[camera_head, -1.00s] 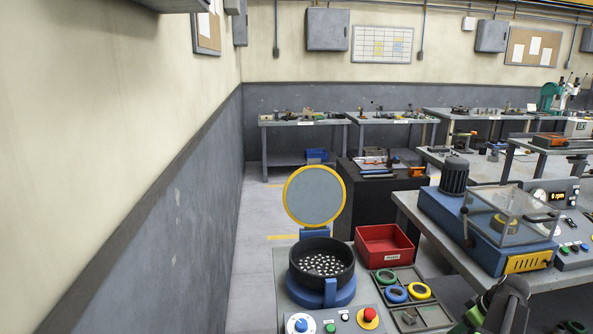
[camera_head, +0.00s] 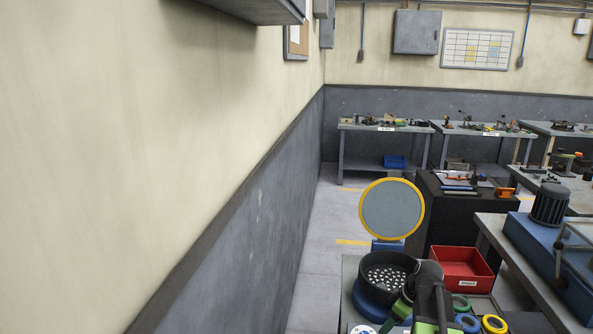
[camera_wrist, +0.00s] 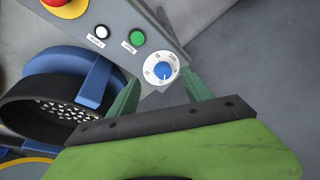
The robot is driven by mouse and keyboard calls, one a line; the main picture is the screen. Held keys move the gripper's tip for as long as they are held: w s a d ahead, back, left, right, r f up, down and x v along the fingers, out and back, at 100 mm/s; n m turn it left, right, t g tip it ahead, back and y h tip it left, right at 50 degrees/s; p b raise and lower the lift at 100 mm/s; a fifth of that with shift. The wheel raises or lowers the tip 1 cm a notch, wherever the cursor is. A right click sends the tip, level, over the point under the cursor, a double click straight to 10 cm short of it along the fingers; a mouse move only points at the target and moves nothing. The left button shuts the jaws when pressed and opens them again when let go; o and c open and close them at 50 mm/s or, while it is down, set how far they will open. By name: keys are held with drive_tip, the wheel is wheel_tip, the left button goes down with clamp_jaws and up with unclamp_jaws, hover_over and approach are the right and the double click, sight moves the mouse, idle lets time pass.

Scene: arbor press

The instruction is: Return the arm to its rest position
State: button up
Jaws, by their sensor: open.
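My gripper (camera_wrist: 163,84) is open and empty in the wrist view, its two green fingers apart with a white dial with a blue knob (camera_wrist: 163,68) seen between the tips. I cannot tell the distance to the dial. In the head view my dark and green arm reaches up from the bottom edge, in front of the machine with the black bowl (camera_head: 366,262), and covers the bowl's right side. Its fingertips are not clear there.
The bowl's round grey lid (camera_head: 391,209) stands raised. A red bin (camera_head: 461,266) and coloured rings (camera_head: 467,322) sit right of my arm. The wrist view shows a green button (camera_wrist: 136,38) and red knob (camera_wrist: 66,5). A wall (camera_head: 245,215) runs along the left; floor beside it is clear.

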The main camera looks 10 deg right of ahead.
drive_tip(key=s+a+r+g+p, duration=0.1)
drive_tip(key=a+r+g+p, duration=0.1)
drive_tip(key=a, duration=2.1)
drive_tip(key=s+m, duration=0.1)
drive_tip(key=m, duration=0.1)
drive_tip(key=s+a+m+h, duration=0.1)
drive_tip(key=s+m, duration=0.1)
drive_tip(key=m, duration=0.1)
drive_tip(key=s+m+h, duration=0.1)
drive_tip(key=m, duration=0.1)
drive_tip(key=shift+s+a+f+m+g, duration=0.25)
drive_tip(key=shift+s+a+m+g, duration=0.05)
drive_tip(key=shift+s+m, duration=0.1)
